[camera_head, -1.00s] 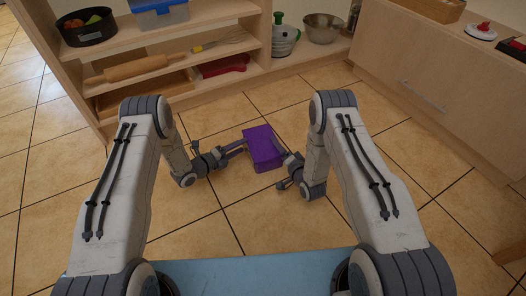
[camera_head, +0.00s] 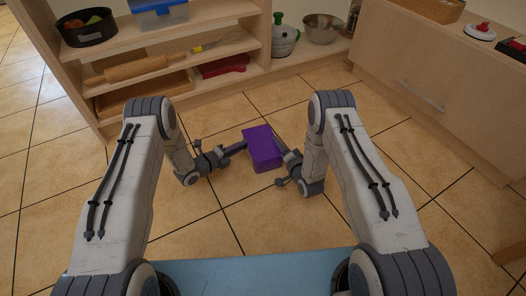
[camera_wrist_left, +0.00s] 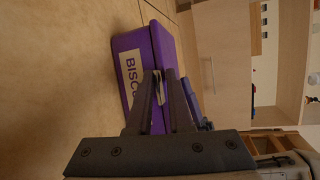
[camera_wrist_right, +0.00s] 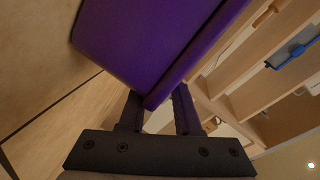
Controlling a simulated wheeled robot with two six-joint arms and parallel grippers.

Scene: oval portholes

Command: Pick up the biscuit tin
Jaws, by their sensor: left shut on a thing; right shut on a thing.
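The biscuit tin (camera_head: 264,150) is a purple box between my two grippers in the head view. Its pale label with part of the word "BISCUITS" shows in the left wrist view, where the tin (camera_wrist_left: 128,45) lies beyond the fingers. My left gripper (camera_head: 240,146) is shut on the tin's left side. My right gripper (camera_head: 284,153) is shut on its right side. In the right wrist view the purple tin (camera_wrist_right: 140,45) fills the upper middle, with an edge between the fingers (camera_wrist_right: 158,100). I cannot tell whether the tin touches the floor.
An open wooden shelf (camera_head: 215,55) stands behind, with a rolling pin (camera_head: 140,68), a black pan (camera_head: 85,28) and a blue-lidded box (camera_head: 160,14). A metal bowl (camera_head: 322,28) sits beyond. A wooden cabinet (camera_head: 440,85) stands at right. Tiled floor around the tin is clear.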

